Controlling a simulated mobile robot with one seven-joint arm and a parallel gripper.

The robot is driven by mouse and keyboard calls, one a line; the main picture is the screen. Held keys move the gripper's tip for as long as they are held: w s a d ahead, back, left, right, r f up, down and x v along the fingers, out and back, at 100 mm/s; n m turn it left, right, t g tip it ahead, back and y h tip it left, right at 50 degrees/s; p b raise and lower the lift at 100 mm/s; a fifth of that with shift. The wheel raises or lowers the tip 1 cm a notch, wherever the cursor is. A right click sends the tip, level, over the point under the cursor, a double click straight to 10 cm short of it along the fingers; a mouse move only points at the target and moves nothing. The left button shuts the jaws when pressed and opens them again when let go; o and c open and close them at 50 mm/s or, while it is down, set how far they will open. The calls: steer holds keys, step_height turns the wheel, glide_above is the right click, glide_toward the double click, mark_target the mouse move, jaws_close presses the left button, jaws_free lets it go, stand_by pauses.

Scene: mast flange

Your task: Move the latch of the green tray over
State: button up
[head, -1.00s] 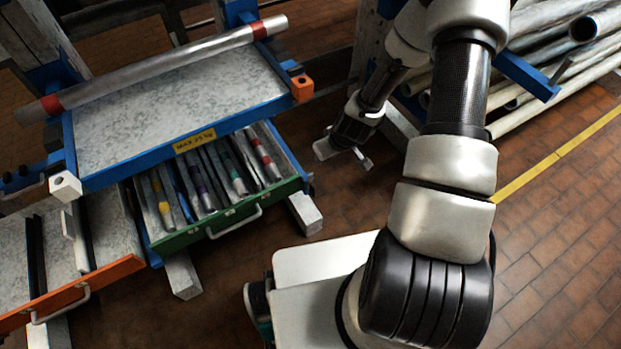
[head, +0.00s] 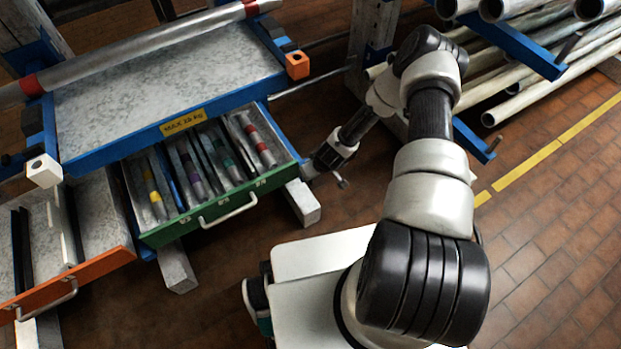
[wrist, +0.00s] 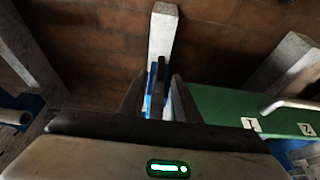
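The green tray (head: 222,208) is pulled out below the blue-framed rack top and holds several grey rods with coloured bands. Its green front also shows at the right in the wrist view (wrist: 222,104), with two small white labels. My gripper (head: 326,178) is by the tray's right end in the head view. In the wrist view my gripper (wrist: 157,88) has its fingers apart. Dark upright bars and a blue part show between and beyond them. I cannot tell for sure which piece is the latch, or whether a finger touches it. No held object shows.
An orange-fronted tray (head: 70,280) is pulled out at the left. An orange end block (head: 297,65) sits on the rack's corner above my gripper. A pale support foot (head: 302,203) stands below the tray's right end. Pipes (head: 540,88) are stacked at the right. Brick floor lies open at the lower right.

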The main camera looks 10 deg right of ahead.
steer(key=shift+b+x, duration=0.45)
steer(key=shift+x, duration=1.85)
steer(key=shift+r, duration=0.1)
steer(key=shift+c, duration=0.2)
jaws_close()
